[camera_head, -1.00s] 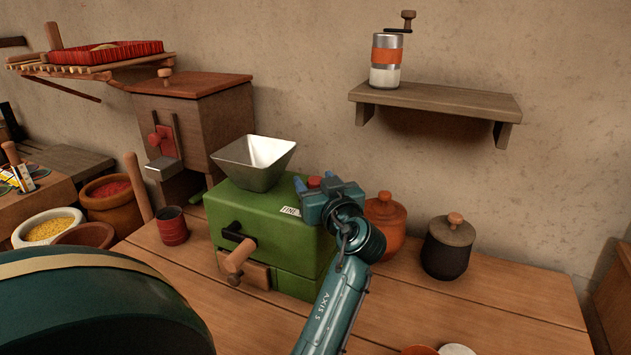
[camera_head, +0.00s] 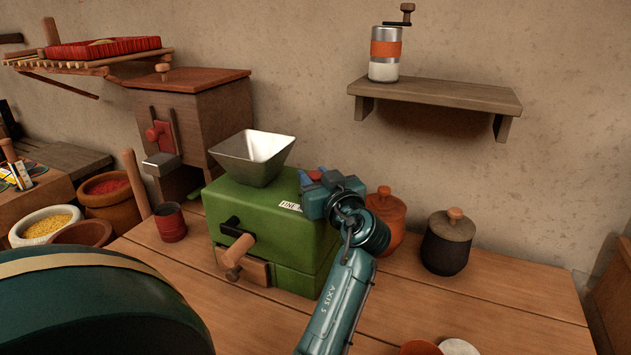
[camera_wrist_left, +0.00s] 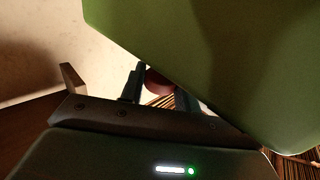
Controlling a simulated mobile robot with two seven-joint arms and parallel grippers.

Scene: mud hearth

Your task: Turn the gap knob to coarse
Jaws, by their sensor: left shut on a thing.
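The green grinder (camera_head: 262,222) stands on the wooden table with a metal hopper (camera_head: 253,157) on top. A label that seems to read "FINE" is on its top near the right edge. The red gap knob (camera_head: 314,175) is at the grinder's right end. My left gripper (camera_head: 313,177) is shut on the knob, one blue finger on each side. In the left wrist view, the knob (camera_wrist_left: 155,82) shows as a dark red round shape between the fingers (camera_wrist_left: 158,90), beside the green housing. The knob's pointer and exact setting are hidden. My right gripper is not in view.
An orange lidded jar (camera_head: 386,214) stands close behind my left wrist, and a dark jar (camera_head: 447,242) is farther right. A crank handle (camera_head: 238,252) sticks out of the grinder's front. A red cup (camera_head: 170,222) stands left. The table right of my arm is mostly clear.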

